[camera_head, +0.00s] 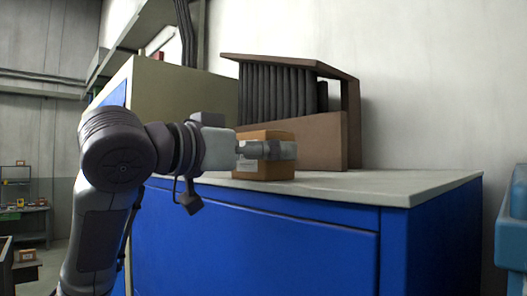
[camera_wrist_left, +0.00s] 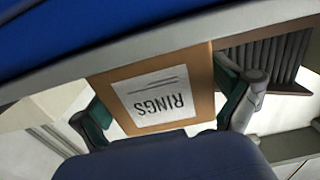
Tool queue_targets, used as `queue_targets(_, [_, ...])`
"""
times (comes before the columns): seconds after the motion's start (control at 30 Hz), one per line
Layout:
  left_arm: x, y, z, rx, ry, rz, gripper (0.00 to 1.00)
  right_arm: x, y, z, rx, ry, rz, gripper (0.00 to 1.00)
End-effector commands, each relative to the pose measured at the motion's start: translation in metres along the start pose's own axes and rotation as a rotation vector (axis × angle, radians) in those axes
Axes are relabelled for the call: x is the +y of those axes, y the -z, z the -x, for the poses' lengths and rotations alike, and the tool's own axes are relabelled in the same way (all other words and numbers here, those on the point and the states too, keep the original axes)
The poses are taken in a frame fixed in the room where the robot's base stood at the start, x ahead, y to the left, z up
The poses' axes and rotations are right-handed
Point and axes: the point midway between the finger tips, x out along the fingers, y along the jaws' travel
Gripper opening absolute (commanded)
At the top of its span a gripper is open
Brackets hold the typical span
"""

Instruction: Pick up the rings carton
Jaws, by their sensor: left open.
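The rings carton (camera_head: 264,172) is a small brown cardboard box standing on the grey top of the blue cabinet (camera_head: 250,245). In the left wrist view the carton (camera_wrist_left: 155,97) shows a white label reading RINGS, upside down. My left gripper (camera_head: 284,150) reaches in from the left at the carton's height, and a finger hides the carton's middle in the head view. The wrist view shows the open fingers (camera_wrist_left: 172,107) on either side of the carton. Whether either finger touches it, I cannot tell. My right gripper is not in view.
A brown rack with dark upright slats (camera_head: 285,95) stands close behind the carton. A beige box-shaped unit (camera_head: 180,92) is behind my left arm. The cabinet top (camera_head: 400,186) is clear to the right. A blue-teal object (camera_head: 512,230) is at the right edge.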

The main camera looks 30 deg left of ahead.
Motion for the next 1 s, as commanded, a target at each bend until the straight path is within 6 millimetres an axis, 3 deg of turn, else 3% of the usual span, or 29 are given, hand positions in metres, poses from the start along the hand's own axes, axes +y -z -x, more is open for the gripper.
queue_targets(0.07, [0.000, 0.000, 0.000, 0.000, 0.000, 0.000, 0.97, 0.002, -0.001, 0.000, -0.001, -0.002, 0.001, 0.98])
queue_targets(0.37, [0.000, 0.000, 0.000, 0.000, 0.000, 0.000, 0.47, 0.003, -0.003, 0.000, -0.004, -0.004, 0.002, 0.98])
queue_targets(0.77, [0.000, 0.008, 0.000, 0.002, -0.002, 0.001, 0.47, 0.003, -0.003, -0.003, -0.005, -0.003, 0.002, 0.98])
queue_targets(1.0, [0.007, 0.045, 0.002, 0.005, -0.007, -0.002, 0.47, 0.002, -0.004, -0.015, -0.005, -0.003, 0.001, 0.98])
